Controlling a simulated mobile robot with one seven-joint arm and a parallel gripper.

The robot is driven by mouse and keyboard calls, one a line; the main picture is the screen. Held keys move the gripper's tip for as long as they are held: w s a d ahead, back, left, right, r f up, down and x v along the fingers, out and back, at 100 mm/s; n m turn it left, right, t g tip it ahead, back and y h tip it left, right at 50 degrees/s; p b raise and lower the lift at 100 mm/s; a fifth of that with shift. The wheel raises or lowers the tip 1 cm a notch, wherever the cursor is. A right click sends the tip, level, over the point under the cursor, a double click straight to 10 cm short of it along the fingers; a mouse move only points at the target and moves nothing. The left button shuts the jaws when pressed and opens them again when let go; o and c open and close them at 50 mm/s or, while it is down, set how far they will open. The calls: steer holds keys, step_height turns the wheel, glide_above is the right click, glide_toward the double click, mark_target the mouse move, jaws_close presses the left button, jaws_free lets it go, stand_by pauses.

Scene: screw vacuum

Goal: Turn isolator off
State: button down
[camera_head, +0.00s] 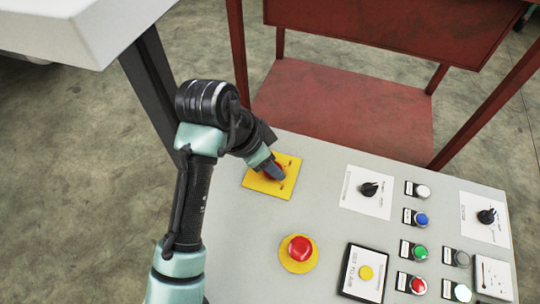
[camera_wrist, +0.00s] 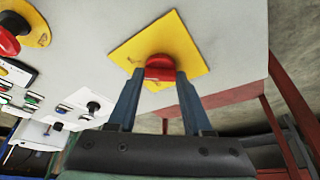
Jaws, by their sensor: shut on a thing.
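The isolator is a red rotary knob (camera_wrist: 160,68) on a square yellow plate (camera_wrist: 190,50), set on the upper left of the grey control panel. The yellow plate (camera_head: 252,183) also shows in the head view, where my gripper (camera_head: 276,172) reaches down over the knob and covers most of it. In the wrist view my gripper (camera_wrist: 160,78) has its two fingers on either side of the knob's red handle, shut on it. The fingertips are close to the plate. The exact angle of the knob is hard to tell.
A red emergency button (camera_head: 299,249) on a yellow disc sits below the isolator. Black selectors (camera_head: 369,189) and several coloured buttons (camera_head: 420,252) fill the panel's right. A red metal stand (camera_head: 340,105) is behind. A white tabletop (camera_head: 85,30) is at upper left.

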steer(key=n+p, duration=0.1)
steer(key=p, duration=0.2)
steer(key=r+n+y+p, duration=0.1)
steer(key=n+p, duration=0.1)
steer(key=p, duration=0.1)
steer(key=shift+s+d+t, duration=0.2)
steer(key=shift+t, duration=0.2)
steer(key=n+y+p, duration=0.1)
steer(key=n+p, duration=0.2)
steer(key=p, duration=0.2)
steer(key=n+t+p, duration=0.1)
steer(key=n+p, duration=0.1)
steer(key=p, duration=0.2)
steer(key=shift+s+d+f+n+y+p, duration=0.1)
steer(key=shift+n+y+p, duration=0.25)
steer(key=shift+n+y, duration=0.05)
steer(key=n+y+p, duration=0.1)
steer(key=n+p, duration=0.2)
steer(key=p, duration=0.1)
steer(key=shift+f+y, duration=0.15)
steer(key=shift+y, duration=0.15)
steer(key=n+p, duration=0.1)
steer(key=n, duration=0.1)
steer(key=n+y+p, duration=0.1)
steer(key=n, duration=0.2)
steer(key=shift+d+f+y+p, duration=0.1)
steer(key=shift+f+y+p, duration=0.1)
steer(key=shift+y+p, duration=0.1)
